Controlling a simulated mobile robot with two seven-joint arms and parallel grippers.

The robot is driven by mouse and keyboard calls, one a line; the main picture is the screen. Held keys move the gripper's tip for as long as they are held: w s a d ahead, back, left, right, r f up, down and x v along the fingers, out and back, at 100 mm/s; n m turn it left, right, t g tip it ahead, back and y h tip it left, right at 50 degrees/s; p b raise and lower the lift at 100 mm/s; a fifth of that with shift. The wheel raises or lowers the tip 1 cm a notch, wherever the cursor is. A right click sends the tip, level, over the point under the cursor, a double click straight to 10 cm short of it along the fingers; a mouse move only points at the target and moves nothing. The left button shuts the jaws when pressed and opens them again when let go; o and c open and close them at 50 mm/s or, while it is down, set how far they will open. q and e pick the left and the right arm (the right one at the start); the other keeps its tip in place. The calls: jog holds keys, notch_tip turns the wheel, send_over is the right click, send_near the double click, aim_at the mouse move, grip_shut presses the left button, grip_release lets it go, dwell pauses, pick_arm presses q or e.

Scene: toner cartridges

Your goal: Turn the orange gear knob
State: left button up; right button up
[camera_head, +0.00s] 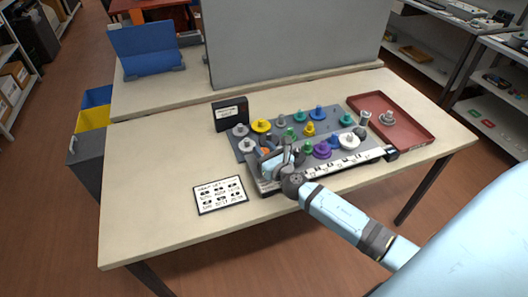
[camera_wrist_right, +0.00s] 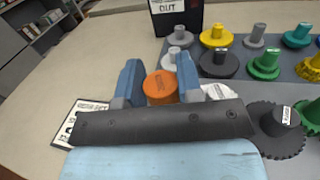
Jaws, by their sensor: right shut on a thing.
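The orange gear knob (camera_wrist_right: 160,88) sits between the two blue fingers of my right gripper (camera_wrist_right: 159,80) in the right wrist view. The gripper is shut on it, and its dark palm hides the knob's lower part. In the head view my right gripper (camera_head: 272,158) is at the front left of the grey gear board (camera_head: 335,120), and only a bit of orange (camera_head: 266,150) shows beside it. My left gripper is not in view.
Several grey, yellow, green, blue and purple gears stand close around on the board. A black labelled box (camera_head: 230,113) is behind it, a printed card (camera_head: 220,195) at front left. A red tray (camera_head: 417,133) holds a grey gear at right. The table's left side is clear.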

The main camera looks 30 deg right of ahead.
jog(key=shift+f+n+y+b, duration=0.2)
jog(key=shift+n+y+b, duration=1.25)
jog(key=shift+y, duration=0.65)
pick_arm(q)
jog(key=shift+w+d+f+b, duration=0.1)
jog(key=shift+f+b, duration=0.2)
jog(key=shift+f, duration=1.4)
pick_arm(e)
jog(key=shift+r+g+y, duration=0.15)
jog(key=shift+g+y, duration=0.15)
jog(key=shift+y, duration=0.1)
jog(key=o, duration=0.9)
pick_arm(q)
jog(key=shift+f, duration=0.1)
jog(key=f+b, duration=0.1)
jog(key=b, duration=0.1)
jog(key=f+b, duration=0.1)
jog(key=b, duration=0.1)
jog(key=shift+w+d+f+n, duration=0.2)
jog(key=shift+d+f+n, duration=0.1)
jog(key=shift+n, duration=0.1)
pick_arm(e)
jog(key=v, duration=1.4)
